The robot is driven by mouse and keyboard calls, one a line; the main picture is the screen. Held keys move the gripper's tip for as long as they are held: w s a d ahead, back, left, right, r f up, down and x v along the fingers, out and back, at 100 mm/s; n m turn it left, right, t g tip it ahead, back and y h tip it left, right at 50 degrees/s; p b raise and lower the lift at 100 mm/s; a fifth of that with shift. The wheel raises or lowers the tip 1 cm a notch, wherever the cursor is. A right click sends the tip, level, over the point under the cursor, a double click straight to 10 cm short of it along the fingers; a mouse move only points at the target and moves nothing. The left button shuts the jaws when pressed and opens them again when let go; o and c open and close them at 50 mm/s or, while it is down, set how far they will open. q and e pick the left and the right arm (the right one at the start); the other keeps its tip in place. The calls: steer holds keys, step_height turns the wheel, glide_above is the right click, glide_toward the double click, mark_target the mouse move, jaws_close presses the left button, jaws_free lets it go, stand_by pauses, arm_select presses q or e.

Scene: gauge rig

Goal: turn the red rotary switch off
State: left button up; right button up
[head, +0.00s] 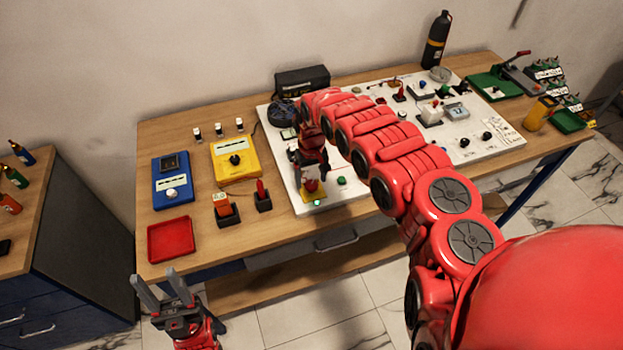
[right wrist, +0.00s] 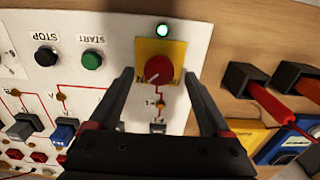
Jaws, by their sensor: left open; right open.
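The red rotary switch (right wrist: 158,70) sits on a yellow plate (right wrist: 172,48) on the white panel. In the right wrist view a pale mark on the knob points to the lower left, near partly hidden lettering. A lamp (right wrist: 162,30) beside the plate glows pale green; it also shows in the head view (head: 317,203). My right gripper (right wrist: 159,78) is open, its fingers on either side of the switch in the picture; I cannot tell whether they touch it. In the head view this gripper largely covers the switch. My left gripper (head: 156,279) is open and empty, in front of the table.
Green START (right wrist: 92,60) and black STOP (right wrist: 46,56) buttons are near the switch. Two black holders (right wrist: 252,80) with orange and red items stand beside the panel. A red tray (head: 171,239), a blue meter (head: 172,179) and a yellow meter (head: 235,159) lie on the table's left.

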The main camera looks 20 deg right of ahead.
steer(key=shift+d+f, duration=0.1)
steer(key=shift+f, duration=0.7)
jaws_close()
